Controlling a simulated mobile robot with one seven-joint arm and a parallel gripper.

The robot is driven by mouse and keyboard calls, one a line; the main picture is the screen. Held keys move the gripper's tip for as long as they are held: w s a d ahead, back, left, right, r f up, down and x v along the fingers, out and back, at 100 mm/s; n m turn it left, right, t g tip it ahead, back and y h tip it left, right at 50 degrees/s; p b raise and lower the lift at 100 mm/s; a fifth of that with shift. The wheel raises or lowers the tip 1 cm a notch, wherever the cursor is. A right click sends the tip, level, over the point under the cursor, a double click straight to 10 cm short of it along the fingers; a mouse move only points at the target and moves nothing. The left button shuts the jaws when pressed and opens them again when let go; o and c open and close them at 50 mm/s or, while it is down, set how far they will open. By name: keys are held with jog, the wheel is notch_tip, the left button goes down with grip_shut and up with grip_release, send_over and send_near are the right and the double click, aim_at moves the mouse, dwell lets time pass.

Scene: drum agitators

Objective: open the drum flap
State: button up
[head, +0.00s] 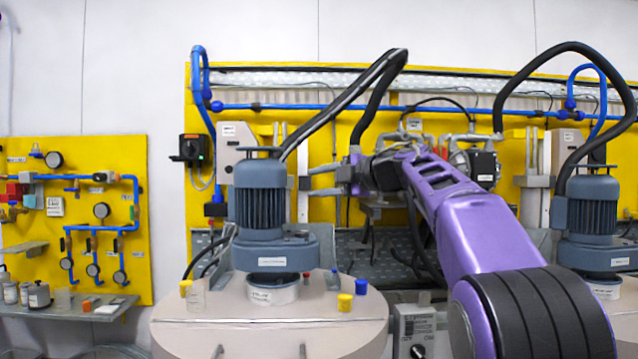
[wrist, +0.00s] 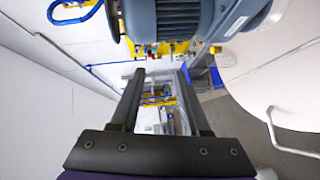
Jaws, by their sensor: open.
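The beige drum (head: 180,325) stands at the lower left of the head view, with a blue-grey agitator motor (head: 259,195) on its top. A pale curved surface with a metal handle (wrist: 288,140) shows at the right of the wrist view and looks like the drum. I cannot clearly tell the flap's outline in either view. My gripper (head: 318,180) is above the drum's right side, to the right of the motor, pointing left. In the wrist view my gripper (wrist: 160,73) has its fingers apart with nothing held between them.
Yellow and blue caps (head: 345,302) stand on the drum top. A second motor (head: 591,215) is at the right. A grey control box (head: 416,330) sits right of the drum. Black hoses arch above. A yellow pipe panel (head: 120,170) and a shelf with small jars (head: 39,294) are at left.

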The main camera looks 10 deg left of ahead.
jog(key=shift+d, duration=0.15)
dwell(0.4)
jog(key=b+v, duration=0.1)
jog(key=v, duration=1.6)
jog(key=shift+s, duration=0.15)
jog(key=shift+b, duration=0.3)
